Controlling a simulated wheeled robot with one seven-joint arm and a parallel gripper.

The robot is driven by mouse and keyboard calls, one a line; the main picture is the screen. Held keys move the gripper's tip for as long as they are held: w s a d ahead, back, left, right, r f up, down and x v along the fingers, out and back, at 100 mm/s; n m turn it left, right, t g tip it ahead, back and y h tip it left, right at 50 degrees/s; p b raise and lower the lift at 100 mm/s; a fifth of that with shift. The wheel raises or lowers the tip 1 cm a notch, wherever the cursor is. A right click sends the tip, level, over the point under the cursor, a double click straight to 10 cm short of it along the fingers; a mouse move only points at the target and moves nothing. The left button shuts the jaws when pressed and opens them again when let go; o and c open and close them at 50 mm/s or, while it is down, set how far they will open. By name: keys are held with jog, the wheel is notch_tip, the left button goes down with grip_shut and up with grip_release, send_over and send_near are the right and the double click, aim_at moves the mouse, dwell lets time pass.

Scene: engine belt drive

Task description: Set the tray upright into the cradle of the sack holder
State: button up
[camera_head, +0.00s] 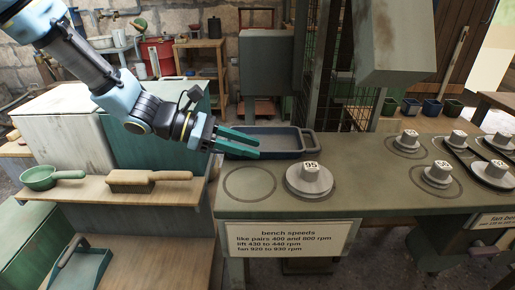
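A dark blue-grey tray (289,151) with a loop handle at its right end lies flat on the far left part of the green bench. My gripper (258,149) reaches in from the upper left, its two green fingers pointing right, with a gap between them. The fingers overlap the tray's left part in the picture; I cannot tell whether they touch it. Nothing shows held between them. I cannot make out which thing is the sack holder or its cradle.
The bench (340,204) carries a numbered pulley (310,182) and several more to the right. A bare ring mark lies left of that pulley. A brush (148,181) and green ladle (49,177) lie on the left shelf. A grey machine housing (402,45) overhangs the bench's back.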

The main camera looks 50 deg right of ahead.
jog(key=v, duration=0.9)
jog(key=shift+a, duration=0.15)
jog(key=w+a+f+m+t+y, duration=0.1)
jog(key=w+a+f+t+y, duration=0.1)
jog(key=a, duration=0.8)
jog(key=w+a+f+m+t+y, duration=0.2)
jog(key=w+a+t, duration=0.2)
jog(key=a, duration=0.6)
jog(key=w+a+f+m+t+y, duration=0.2)
jog(key=w+a+t, duration=0.1)
jog(key=w+a, duration=0.4)
jog(key=a, duration=0.3)
jog(key=shift+o, duration=0.7)
jog(key=w+a+r+m+t+y, duration=0.1)
jog(key=a+m+t+y, duration=0.1)
jog(key=a, duration=0.9)
jog(key=shift+w+a+t, duration=0.15)
jog(key=shift+w+t, duration=0.2)
jog(key=shift+t, duration=0.25)
jog(key=shift+r, duration=0.15)
jog(key=shift+w, duration=0.15)
